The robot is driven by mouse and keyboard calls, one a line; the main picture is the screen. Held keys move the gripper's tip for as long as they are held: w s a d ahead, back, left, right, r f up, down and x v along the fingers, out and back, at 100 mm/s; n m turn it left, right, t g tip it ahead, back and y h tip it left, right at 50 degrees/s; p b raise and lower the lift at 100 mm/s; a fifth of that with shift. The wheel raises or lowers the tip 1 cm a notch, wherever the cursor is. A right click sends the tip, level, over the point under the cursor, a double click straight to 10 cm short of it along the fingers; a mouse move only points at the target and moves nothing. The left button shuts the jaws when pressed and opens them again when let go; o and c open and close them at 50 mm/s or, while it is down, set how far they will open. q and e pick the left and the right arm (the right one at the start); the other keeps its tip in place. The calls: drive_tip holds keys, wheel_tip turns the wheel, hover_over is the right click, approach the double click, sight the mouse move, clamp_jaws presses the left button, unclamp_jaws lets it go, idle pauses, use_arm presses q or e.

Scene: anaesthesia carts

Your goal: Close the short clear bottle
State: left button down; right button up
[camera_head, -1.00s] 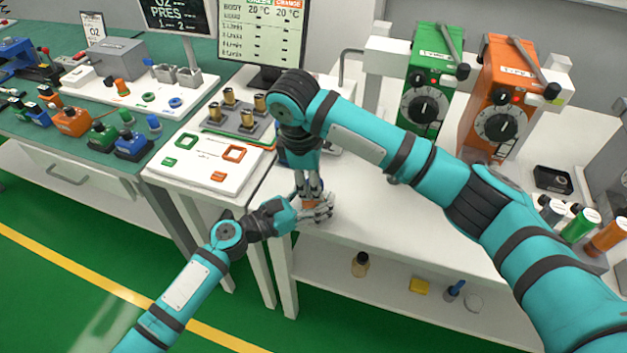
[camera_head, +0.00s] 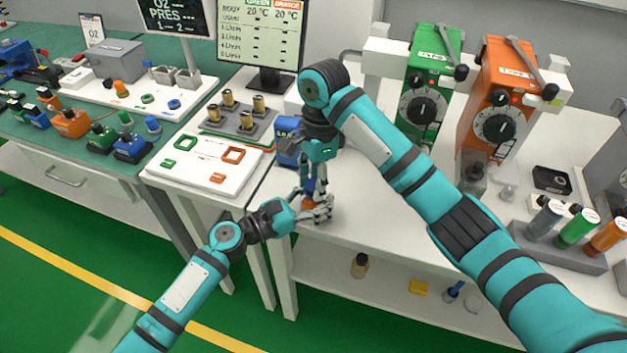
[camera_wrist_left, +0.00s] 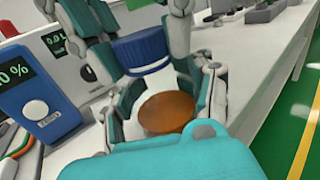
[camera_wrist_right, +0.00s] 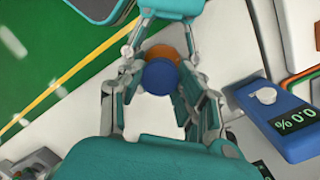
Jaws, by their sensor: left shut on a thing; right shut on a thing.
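My left gripper (camera_head: 314,209) is shut around a short bottle at the front left edge of the white table. The bottle's amber content (camera_wrist_left: 167,112) shows as a disc between the fingers in the left wrist view; its clear walls are hard to make out. My right gripper (camera_head: 313,188) comes down from above and is shut on a blue ridged cap (camera_wrist_left: 142,52). In the right wrist view the cap (camera_wrist_right: 160,76) partly covers the amber disc (camera_wrist_right: 163,52). The cap is above the bottle, slightly offset in that view. I cannot tell whether they touch.
A blue meter (camera_head: 288,142) stands just behind my grippers. A board with green and orange frames (camera_head: 205,165) lies to the left. Green (camera_head: 430,90) and orange (camera_head: 497,98) vaporizers stand at the back right. The table's middle is clear. A small bottle (camera_head: 360,265) stands on the shelf below.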

use_arm(q)
drive_tip(key=shift+f, duration=0.1)
use_arm(e)
drive_tip(key=m, duration=0.5)
drive_tip(key=shift+s, duration=0.1)
drive_tip(key=m, duration=0.3)
drive_tip(key=shift+t+y, duration=0.4)
drive_tip(key=o, duration=1.1)
drive_tip(key=shift+o, duration=0.2)
wheel_tip(320, 180, up, 12)
drive_tip(key=d, duration=0.1)
drive_tip(key=shift+w+d, duration=0.3)
drive_tip(key=shift+f, duration=0.1)
use_arm(q)
drive_tip(key=shift+c, duration=1.9)
unclamp_jaws()
